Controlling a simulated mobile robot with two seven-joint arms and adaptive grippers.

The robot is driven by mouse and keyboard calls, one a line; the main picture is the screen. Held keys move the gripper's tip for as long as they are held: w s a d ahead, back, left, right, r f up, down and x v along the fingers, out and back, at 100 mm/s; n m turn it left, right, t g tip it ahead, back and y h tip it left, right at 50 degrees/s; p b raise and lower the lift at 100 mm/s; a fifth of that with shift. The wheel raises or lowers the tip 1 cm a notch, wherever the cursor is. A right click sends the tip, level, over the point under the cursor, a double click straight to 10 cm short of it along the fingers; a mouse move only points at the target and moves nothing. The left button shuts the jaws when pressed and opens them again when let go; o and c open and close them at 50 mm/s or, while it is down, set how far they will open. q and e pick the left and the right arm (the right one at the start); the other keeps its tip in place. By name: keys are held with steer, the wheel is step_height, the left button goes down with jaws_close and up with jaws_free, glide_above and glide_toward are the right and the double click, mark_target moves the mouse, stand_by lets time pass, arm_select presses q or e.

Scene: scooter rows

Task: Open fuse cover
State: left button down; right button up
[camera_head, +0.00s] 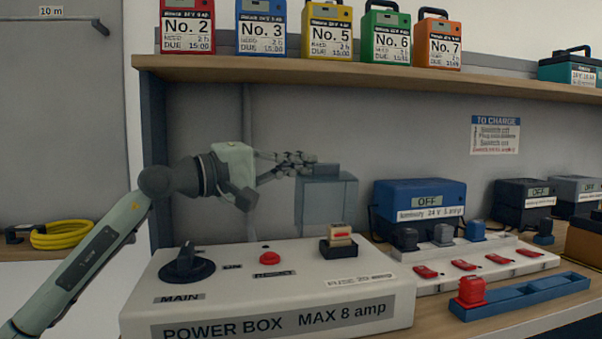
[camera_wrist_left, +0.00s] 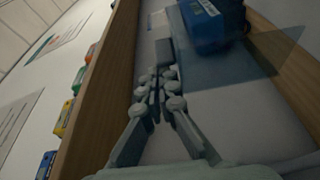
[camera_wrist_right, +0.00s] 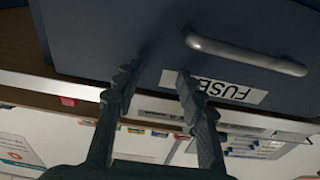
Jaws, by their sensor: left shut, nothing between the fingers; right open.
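The power box (camera_head: 215,275) is a white box on the bench. Its clear bluish fuse cover (camera_head: 326,210) stands upright, with a grey tab (camera_head: 322,169) on its top edge. The beige and red fuse (camera_head: 341,236) sits in a black holder in front of the cover's lower edge, uncovered. My left gripper (camera_head: 308,165) is shut and empty, its fingertips at the tab; I cannot tell if they touch. The left wrist view shows the clear cover (camera_wrist_left: 225,72) beyond the fingers. My right gripper (camera_wrist_right: 155,78) is open and empty before a dark drawer front labelled FUSES.
The box top has a black MAIN knob (camera_head: 186,265) and a red button (camera_head: 269,258). A blue charger (camera_head: 418,197), a white power strip (camera_head: 480,262) and a blue tray (camera_head: 525,293) stand to the right. A shelf (camera_head: 380,78) with several batteries runs above my left gripper.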

steer(key=r, duration=0.1)
steer(key=s+r+t+y, duration=0.1)
steer(key=r, duration=0.1)
steer(key=a+r+t, duration=0.1)
steer(key=shift+s+r+y+b, duration=0.3)
steer(key=shift+s, duration=0.1)
